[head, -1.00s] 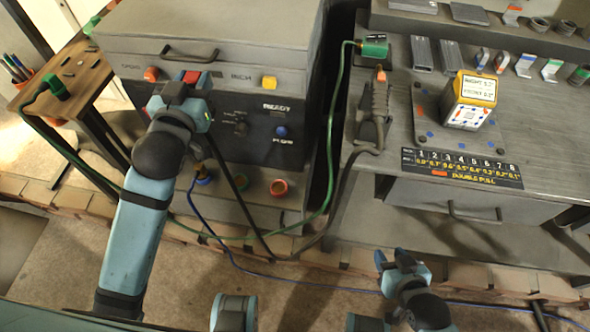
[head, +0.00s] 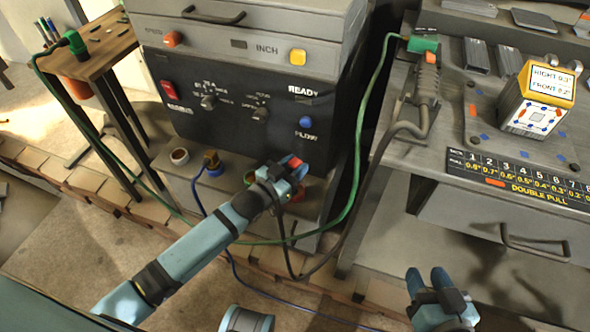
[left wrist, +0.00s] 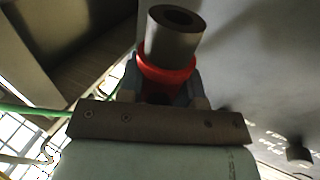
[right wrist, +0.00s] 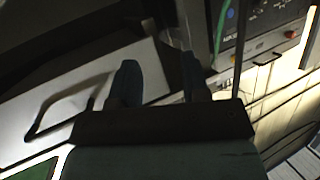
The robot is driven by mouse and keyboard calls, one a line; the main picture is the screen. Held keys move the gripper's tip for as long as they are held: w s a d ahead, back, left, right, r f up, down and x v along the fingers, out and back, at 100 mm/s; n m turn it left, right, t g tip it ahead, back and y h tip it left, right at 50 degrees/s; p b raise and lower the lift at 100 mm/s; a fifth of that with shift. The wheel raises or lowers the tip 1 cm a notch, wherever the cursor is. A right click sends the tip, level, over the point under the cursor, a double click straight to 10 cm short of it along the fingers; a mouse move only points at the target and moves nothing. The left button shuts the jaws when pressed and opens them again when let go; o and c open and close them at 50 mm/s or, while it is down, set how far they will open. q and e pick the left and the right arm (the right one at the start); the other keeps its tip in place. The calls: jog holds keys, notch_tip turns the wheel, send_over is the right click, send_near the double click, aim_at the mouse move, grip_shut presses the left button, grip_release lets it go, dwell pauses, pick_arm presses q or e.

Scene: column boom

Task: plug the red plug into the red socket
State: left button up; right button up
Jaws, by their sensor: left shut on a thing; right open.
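The red plug (head: 294,161) is in my left gripper (head: 287,170), which is shut on it. In the left wrist view the plug shows a red collar (left wrist: 166,72) and a grey barrel (left wrist: 174,38) pointing away from the jaws (left wrist: 164,88). The red socket (head: 299,194) is at the right of the lower ledge of the grey machine, mostly hidden behind my left gripper. The plug appears above and in front of it, but I cannot tell the gap. My right gripper (head: 428,281) is open and empty in front of the bench; its fingers show in the right wrist view (right wrist: 158,82).
A green cable (head: 357,170) and a dark cable hang beside the machine. The workbench (head: 450,125) carries a yellow-topped box (head: 540,90).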

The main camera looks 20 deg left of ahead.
pick_arm(q)
jog(key=shift+f+b, duration=0.4)
jog(key=shift+f, duration=0.1)
notch_tip(320, 180, down, 4)
jog(key=b, duration=0.3)
jog(key=shift+r+b, duration=0.1)
jog(key=shift+b, duration=0.3)
jog(key=shift+f+b, duration=0.35)
jog(key=shift+b, duration=0.05)
pick_arm(e)
jog(key=a+r+t+y, duration=0.3)
jog(key=r+t, duration=0.1)
jog(key=r, duration=0.5)
jog(key=shift+w+a+y, duration=0.3)
jog(key=shift+w+y, duration=0.05)
jog(key=shift+y, duration=0.05)
pick_arm(q)
jog(key=shift+p, duration=0.75)
pick_arm(e)
jog(key=shift+r, duration=0.8)
pick_arm(q)
jog(key=shift+f+b, duration=0.3)
jog(key=shift+f, duration=0.25)
pick_arm(e)
jog(key=shift+f, duration=0.3)
pick_arm(q)
jog(key=o, duration=0.7)
jog(key=shift+c, duration=0.2)
